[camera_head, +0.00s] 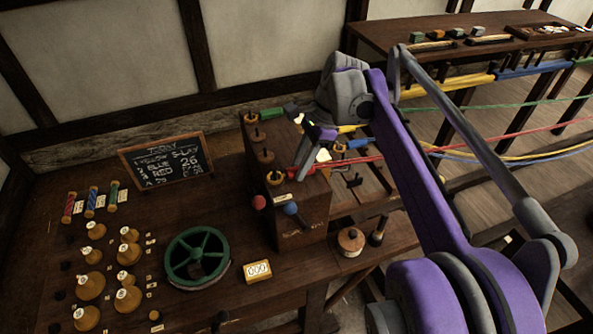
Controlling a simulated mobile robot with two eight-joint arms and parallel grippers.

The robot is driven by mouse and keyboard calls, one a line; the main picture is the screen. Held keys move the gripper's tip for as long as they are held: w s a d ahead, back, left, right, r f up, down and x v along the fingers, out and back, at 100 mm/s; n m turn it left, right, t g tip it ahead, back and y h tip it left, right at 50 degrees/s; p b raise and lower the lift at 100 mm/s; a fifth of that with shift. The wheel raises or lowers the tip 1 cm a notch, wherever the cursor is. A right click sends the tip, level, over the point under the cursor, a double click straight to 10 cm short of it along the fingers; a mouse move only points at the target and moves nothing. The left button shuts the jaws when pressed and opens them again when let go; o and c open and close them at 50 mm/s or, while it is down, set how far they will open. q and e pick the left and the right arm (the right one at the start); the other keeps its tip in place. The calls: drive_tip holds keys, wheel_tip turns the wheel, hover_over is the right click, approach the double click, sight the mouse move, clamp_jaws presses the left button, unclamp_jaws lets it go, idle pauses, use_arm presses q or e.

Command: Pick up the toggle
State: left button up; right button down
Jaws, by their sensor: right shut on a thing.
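My right gripper (310,158) reaches over the top of the dark wooden box (302,219) with its fingers pointing down and to the left. It is shut on a small piece that the fingers mostly hide. A red piece (293,171) shows right at the fingertips, at the end of a red rope (363,160); I take it for the toggle, though its shape is unclear. I cannot tell whether it is clear of the box top. My left gripper is not in view.
A red ball (258,202) and blue ball (290,208) stick out in front. A green wheel (197,258), slate (166,161) and several bobbins stand left.

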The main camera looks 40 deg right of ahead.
wheel_tip(320, 180, up, 10)
drive_tip(key=p, duration=0.1)
idle(0.5)
idle(0.4)
